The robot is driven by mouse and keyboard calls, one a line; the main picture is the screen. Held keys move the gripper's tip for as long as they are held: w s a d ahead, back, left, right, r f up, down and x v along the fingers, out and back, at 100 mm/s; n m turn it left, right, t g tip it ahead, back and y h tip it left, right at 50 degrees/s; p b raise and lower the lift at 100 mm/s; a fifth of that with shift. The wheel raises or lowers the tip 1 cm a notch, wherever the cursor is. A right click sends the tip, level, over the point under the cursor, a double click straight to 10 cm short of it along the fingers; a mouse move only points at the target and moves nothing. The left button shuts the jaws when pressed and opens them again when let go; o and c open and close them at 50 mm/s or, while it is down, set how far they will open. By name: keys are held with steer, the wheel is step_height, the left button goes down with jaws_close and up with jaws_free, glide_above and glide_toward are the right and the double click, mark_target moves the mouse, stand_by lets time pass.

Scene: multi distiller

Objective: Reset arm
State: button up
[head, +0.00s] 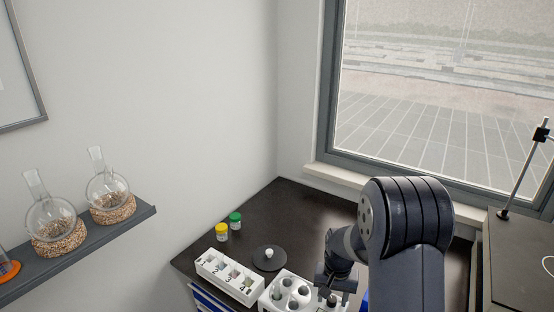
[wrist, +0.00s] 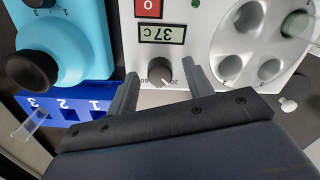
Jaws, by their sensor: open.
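My gripper (wrist: 160,82) is open in the wrist view, its two dark fingers apart with nothing held between them. Beyond the fingertips is the front of a white heating unit (wrist: 200,45) with a display reading 37 C and a dark dial (wrist: 160,71). The dial shows between the fingers; I cannot tell whether they touch it. In the head view my gripper (head: 335,283) is low over the dark bench, beside the white unit with round wells (head: 269,298). My own arm hides part of the bench there.
A blue device (wrist: 75,35) with a black knob and a blue numbered rack (wrist: 65,103) holding a clear tube (wrist: 30,125) are close at left. A white numbered rack (head: 228,276), yellow-capped jar (head: 222,232) and green-capped jar (head: 235,220) stand on the bench. Flasks sit on a shelf.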

steer(key=m+p, duration=0.2)
steer(key=m, duration=0.1)
steer(key=shift+r+m, duration=0.1)
steer(key=shift+m, duration=0.3)
steer(key=shift+r, duration=0.75)
